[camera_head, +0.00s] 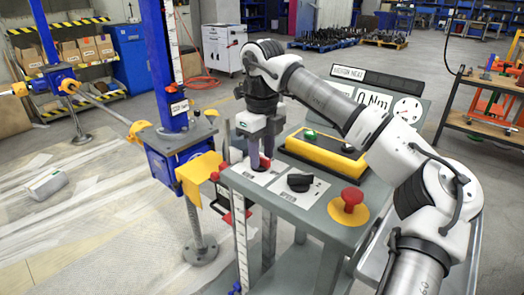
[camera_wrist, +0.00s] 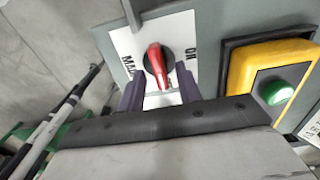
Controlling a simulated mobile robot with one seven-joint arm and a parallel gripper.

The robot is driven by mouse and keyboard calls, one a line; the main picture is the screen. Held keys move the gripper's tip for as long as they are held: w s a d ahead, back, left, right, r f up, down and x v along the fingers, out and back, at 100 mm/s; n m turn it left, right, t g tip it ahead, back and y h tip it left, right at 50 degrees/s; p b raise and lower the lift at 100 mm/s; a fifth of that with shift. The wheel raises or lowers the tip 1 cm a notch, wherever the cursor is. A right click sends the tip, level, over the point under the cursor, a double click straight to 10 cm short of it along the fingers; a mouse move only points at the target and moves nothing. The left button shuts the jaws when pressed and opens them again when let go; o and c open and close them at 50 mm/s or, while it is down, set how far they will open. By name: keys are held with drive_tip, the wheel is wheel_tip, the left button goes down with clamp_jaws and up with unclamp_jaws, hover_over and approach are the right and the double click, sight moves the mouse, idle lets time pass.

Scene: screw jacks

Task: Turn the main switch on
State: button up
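The main switch is a red rotary handle on a dark round base (camera_wrist: 157,62), on a white plate marked "MAIN" and "ON" in the wrist view. In the head view it shows as a small red bit (camera_head: 263,163) at the console's left end, mostly hidden by my fingers. My gripper (camera_head: 259,150) points down over it. In the wrist view its purple fingers (camera_wrist: 160,82) stand on either side of the red handle, with white plate visible between handle and fingers. The gripper is open and holds nothing.
On the console, a black knob (camera_head: 299,182), a red mushroom button on yellow (camera_head: 350,199) and a yellow-framed box (camera_head: 324,153) with a green button (camera_wrist: 274,91) are close by. A display panel (camera_head: 378,92) stands behind. A blue screw jack (camera_head: 178,145) stands left.

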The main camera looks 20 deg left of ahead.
clamp_jaws()
drive_tip(key=shift+r+n+p, duration=0.1)
drive_tip(key=shift+n+p, duration=0.25)
drive_tip(key=shift+n, duration=0.05)
drive_tip(key=n+p, duration=0.1)
drive_tip(key=n, duration=0.2)
drive_tip(key=shift+w+r+p, duration=0.1)
drive_tip(key=shift+w+p, duration=0.05)
drive_tip(key=shift+p, duration=0.2)
drive_tip(key=n+p, duration=0.2)
drive_tip(key=n, duration=0.3)
drive_tip(key=shift+w, duration=0.15)
drive_tip(key=n+p, duration=0.1)
drive_tip(key=n, duration=0.4)
drive_tip(key=shift+a, duration=0.15)
drive_tip(key=shift+w+a+n+p, duration=0.1)
drive_tip(key=shift+n+p, duration=0.5)
drive_tip(key=shift+n, duration=1.4)
